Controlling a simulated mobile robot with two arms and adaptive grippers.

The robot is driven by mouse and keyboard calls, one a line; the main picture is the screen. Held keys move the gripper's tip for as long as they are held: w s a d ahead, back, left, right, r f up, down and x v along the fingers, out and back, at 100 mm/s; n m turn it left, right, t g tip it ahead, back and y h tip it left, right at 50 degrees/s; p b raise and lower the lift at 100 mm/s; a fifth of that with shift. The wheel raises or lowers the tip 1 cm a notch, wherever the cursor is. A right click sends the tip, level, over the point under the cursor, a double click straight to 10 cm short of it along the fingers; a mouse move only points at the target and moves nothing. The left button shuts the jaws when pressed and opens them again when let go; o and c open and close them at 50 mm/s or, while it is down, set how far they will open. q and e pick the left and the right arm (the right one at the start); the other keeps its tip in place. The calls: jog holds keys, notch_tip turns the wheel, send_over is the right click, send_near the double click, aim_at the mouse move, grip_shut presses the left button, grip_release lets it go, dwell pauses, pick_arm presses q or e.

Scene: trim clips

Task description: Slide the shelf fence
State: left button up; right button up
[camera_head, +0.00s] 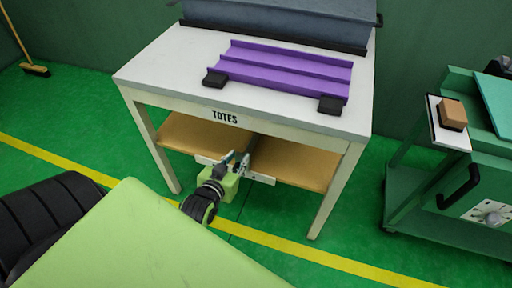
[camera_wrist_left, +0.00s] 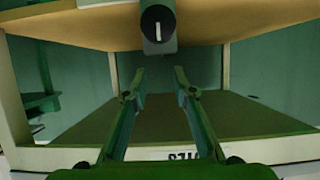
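The white table (camera_head: 150,75) marked TOTES has a wooden lower shelf (camera_head: 300,165). What looks like the shelf fence (camera_wrist_left: 157,26) is a grey piece with a dark round end and a white mark, at the top middle of the left wrist view. That view appears upside down, with the table's label inverted at the bottom. My left gripper (camera_head: 237,162) is at the shelf's front edge, near its middle, and hides part of it. In the wrist view its fingers (camera_wrist_left: 155,82) are apart with nothing between the tips. Contact with the fence cannot be told. My right gripper is not in view.
A purple ribbed tray (camera_head: 285,70) with black corner blocks lies on the tabletop. The table's legs and front rail frame the shelf opening. A green cart (camera_head: 460,170) stands at the right, carrying a wooden block (camera_head: 452,113). A broom (camera_head: 35,70) leans at the left.

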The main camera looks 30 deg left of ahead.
pick_arm(q)
jog(key=shift+w+a+f, duration=0.1)
jog(key=shift+w, duration=0.2)
jog(key=b, duration=0.2)
send_near(253, 139)
jog(key=shift+w+a+f, duration=0.15)
jog(key=shift+w+a, duration=0.05)
jog(key=shift+w, duration=0.15)
jog(key=b+x, duration=0.1)
jog(key=x, duration=0.4)
jog(key=shift+b+x, duration=0.45)
jog(key=shift+x, duration=0.6)
jog(key=shift+w, duration=0.15)
grip_shut()
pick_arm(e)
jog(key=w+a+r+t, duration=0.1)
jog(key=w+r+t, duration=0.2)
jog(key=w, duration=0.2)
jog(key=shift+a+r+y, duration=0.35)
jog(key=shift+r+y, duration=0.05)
